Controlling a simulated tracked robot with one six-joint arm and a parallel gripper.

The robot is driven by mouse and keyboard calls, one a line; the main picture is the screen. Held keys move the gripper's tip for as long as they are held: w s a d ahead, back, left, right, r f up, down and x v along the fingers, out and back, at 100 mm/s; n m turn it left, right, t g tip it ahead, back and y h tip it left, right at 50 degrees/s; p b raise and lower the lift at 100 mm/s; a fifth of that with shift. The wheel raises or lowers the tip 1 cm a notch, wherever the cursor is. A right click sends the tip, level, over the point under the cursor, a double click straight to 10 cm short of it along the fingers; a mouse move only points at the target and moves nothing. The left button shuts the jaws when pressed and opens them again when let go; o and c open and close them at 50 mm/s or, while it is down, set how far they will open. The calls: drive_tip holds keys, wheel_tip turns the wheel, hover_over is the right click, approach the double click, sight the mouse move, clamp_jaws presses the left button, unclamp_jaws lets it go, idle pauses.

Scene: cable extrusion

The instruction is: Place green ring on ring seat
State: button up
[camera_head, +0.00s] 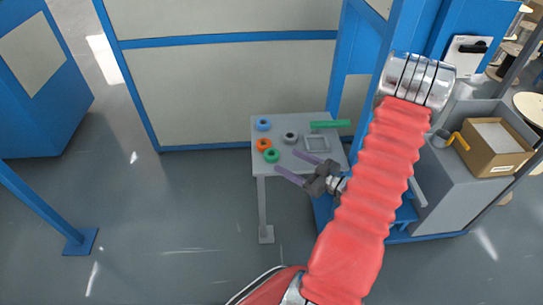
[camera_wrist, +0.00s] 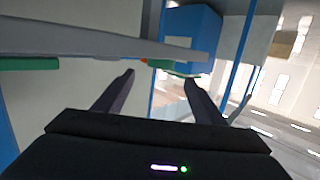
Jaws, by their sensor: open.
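The green ring (camera_head: 271,156) lies on the small grey table at its front left. In the wrist view, a green patch (camera_wrist: 166,65) beyond the fingers appears to be this ring, seen nearly edge-on. My gripper (camera_head: 286,161) is open and empty, its two purple fingers spread, just right of the green ring and low by the table's front edge. The fingers also show in the wrist view (camera_wrist: 159,78). A dark grey ring-shaped piece (camera_head: 290,137) and a grey square frame (camera_head: 316,143) are on the table. I cannot tell which is the ring seat.
An orange ring (camera_head: 264,145) sits close behind the green one, and a blue ring (camera_head: 263,124) is at the back left. The grey table (camera_head: 259,168) stands before a panelled wall; open floor lies left.

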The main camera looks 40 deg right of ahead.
sight(276, 156)
drive_tip(key=shift+x, duration=0.9)
drive_tip(key=shift+x, duration=2.6)
drive_tip(key=shift+f, duration=0.2)
drive_tip(key=shift+c, duration=0.4)
drive_tip(key=c, duration=1.2)
drive_tip(key=shift+o, duration=0.2)
drive_tip(key=shift+r, duration=0.1)
